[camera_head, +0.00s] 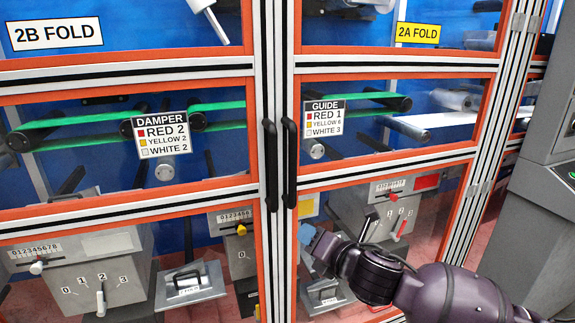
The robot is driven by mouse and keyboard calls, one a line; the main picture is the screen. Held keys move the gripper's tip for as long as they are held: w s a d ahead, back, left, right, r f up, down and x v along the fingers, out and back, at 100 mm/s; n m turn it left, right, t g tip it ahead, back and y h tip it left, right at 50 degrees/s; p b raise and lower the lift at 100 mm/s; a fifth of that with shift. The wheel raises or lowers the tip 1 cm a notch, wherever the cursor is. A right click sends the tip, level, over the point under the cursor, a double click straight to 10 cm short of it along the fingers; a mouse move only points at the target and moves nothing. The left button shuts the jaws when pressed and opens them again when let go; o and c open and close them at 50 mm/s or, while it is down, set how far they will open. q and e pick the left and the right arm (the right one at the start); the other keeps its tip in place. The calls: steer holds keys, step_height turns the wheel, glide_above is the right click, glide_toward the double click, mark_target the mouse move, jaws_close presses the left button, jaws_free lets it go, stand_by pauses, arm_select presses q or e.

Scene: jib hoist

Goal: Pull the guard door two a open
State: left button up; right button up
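Guard door 2A (400,63) is the right-hand door, an orange-framed clear panel with a yellow "2A FOLD" label (417,33). It looks shut, its left edge beside the other door. Its black vertical bar handle (290,150) runs along that left edge. My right arm comes in from the lower right. My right gripper (306,236), with a blue part at its tip, is in front of the lower part of door 2A, just below and right of the handle's lower end. It appears apart from the handle. Whether its fingers are open is too small to tell. My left gripper is not in view.
Guard door 2B (130,68) is on the left, with its own black handle (271,165) close beside the 2A handle. Behind the panels are rollers, green belts and lever boxes (85,265). A grey cabinet (535,200) stands at the right.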

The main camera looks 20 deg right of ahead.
mark_target(295, 163)
step_height(295, 163, up, 13)
steer(key=w+d+n+t, duration=0.1)
steer(key=w+n+t, duration=0.15)
steer(key=n, duration=0.55)
steer(key=x, duration=0.7)
steer(key=b+x, duration=0.1)
steer(key=x, duration=0.2)
steer(key=shift+w+f, duration=0.4)
steer(key=shift+w, duration=0.05)
jaws_close()
